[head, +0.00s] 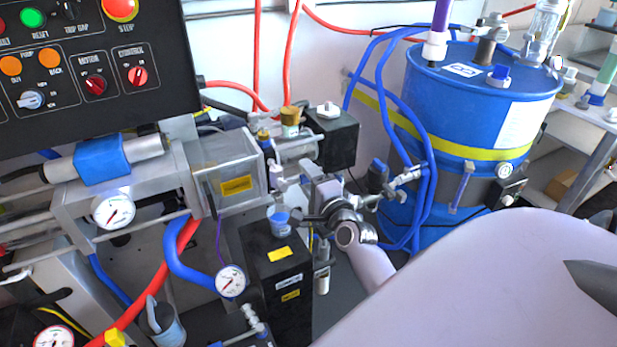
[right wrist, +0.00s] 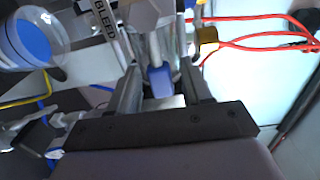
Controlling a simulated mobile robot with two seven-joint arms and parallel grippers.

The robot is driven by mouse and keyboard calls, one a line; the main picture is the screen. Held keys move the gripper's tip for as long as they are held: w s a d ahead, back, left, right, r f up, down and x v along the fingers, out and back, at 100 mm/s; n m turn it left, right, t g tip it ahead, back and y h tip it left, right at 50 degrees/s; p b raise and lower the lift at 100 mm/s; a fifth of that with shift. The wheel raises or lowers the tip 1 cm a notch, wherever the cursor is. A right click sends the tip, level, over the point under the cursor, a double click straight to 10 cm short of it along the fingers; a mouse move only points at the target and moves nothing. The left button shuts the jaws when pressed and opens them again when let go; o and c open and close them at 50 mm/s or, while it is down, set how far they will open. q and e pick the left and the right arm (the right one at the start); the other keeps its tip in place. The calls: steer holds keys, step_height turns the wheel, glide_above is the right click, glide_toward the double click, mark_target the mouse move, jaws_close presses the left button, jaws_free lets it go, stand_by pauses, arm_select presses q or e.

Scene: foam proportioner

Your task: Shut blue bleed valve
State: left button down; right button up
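In the right wrist view, the blue bleed valve handle (right wrist: 160,82) lies between the two fingers of my right gripper (right wrist: 158,68). A gap shows on each side of the handle, so the gripper looks open around it. A plate marked BLEED (right wrist: 105,20) is just up and left of the handle. In the head view, my right gripper (head: 306,188) reaches in beside the clear-walled pump block, above the black box; the valve handle cannot be made out there behind it. My left gripper is not in view.
A clear cup with blue liquid (head: 279,220) stands close to my right gripper. The black box (head: 275,262), pressure gauge (head: 230,281) and blue drum (head: 480,100) with blue hoses (head: 385,75) surround it. The control panel (head: 95,75) is at upper left.

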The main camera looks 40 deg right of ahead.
steer(key=shift+s, duration=0.1)
steer(key=v, duration=0.7)
stand_by(0.7)
steer(key=s+a+f+n+g+y, duration=0.6)
steer(key=s+a+f+n, duration=0.9)
steer(key=n, duration=0.8)
steer(key=a+f+g, duration=0.1)
steer(key=a+f, duration=0.1)
steer(key=shift+a+p, duration=0.35)
steer(key=shift+p, duration=0.05)
